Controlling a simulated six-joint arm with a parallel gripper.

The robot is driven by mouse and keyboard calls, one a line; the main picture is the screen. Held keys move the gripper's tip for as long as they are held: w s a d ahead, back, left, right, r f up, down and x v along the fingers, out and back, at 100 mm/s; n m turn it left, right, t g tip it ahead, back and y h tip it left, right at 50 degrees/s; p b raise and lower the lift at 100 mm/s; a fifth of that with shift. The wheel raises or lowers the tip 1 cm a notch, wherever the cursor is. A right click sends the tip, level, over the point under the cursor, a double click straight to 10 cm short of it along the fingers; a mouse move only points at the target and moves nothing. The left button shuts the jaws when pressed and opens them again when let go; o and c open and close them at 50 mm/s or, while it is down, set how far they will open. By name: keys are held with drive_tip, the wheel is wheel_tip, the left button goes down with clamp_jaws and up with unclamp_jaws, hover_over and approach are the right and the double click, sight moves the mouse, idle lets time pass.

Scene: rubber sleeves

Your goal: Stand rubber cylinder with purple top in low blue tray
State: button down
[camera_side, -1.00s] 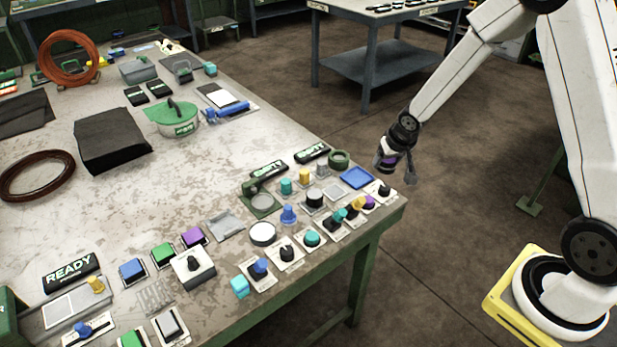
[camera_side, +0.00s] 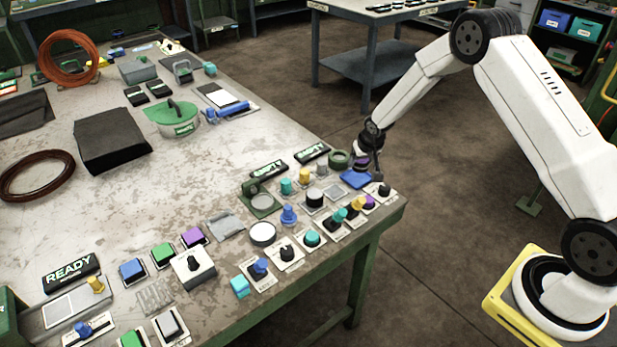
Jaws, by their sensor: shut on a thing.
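My gripper (camera_side: 366,166) is at the right end of the workbench, pointing down over the low blue tray (camera_side: 352,181). It is shut on the rubber cylinder with the purple top (camera_side: 361,161). The cylinder is small and partly hidden by the fingers, with a bit of purple showing. It is at the tray's back side in this view; I cannot tell whether its base touches the tray floor. The front part of the tray is bare.
A dark green ring (camera_side: 339,159) stands just left of the gripper. A black knob (camera_side: 384,190) is close to the tray's right.

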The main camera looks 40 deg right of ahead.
sight(357, 178)
drive_tip(key=shift+w+f, duration=0.25)
drive_tip(key=shift+d, duration=0.1)
drive_tip(key=shift+w+f, duration=0.25)
drive_tip(key=shift+f, duration=1.6)
drive_tip(key=shift+f, duration=0.15)
unclamp_jaws()
